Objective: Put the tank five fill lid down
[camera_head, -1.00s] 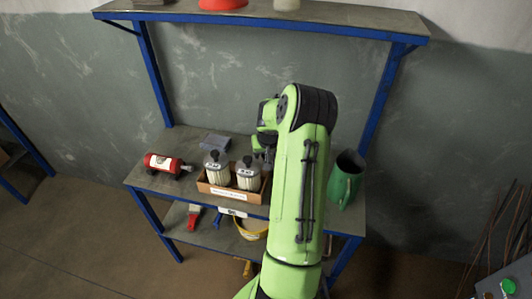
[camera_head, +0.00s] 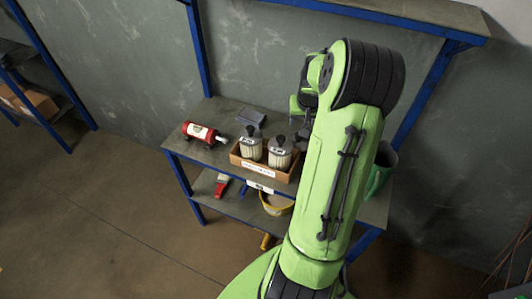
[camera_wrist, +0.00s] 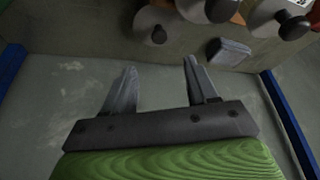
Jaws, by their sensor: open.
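I cannot make out any thing as the tank five fill lid in either view. My gripper (camera_wrist: 160,70) is open in the wrist view, with nothing between its two grey fingers. In the head view my green arm reaches over the workbench and largely hides the gripper. Beyond the fingertips in the wrist view are pale round canisters with black knobs, including one (camera_wrist: 155,24) at the top middle, apart from the fingers. In the head view, two such canisters (camera_head: 250,146) stand in a cardboard box (camera_head: 256,167).
The blue-framed bench (camera_head: 185,148) also holds a red cylinder (camera_head: 203,133), a grey flat block (camera_head: 250,117) and, at right, a green jug (camera_head: 380,170) partly behind my arm. A yellow bucket (camera_head: 277,205) is on the lower shelf. Open floor lies left.

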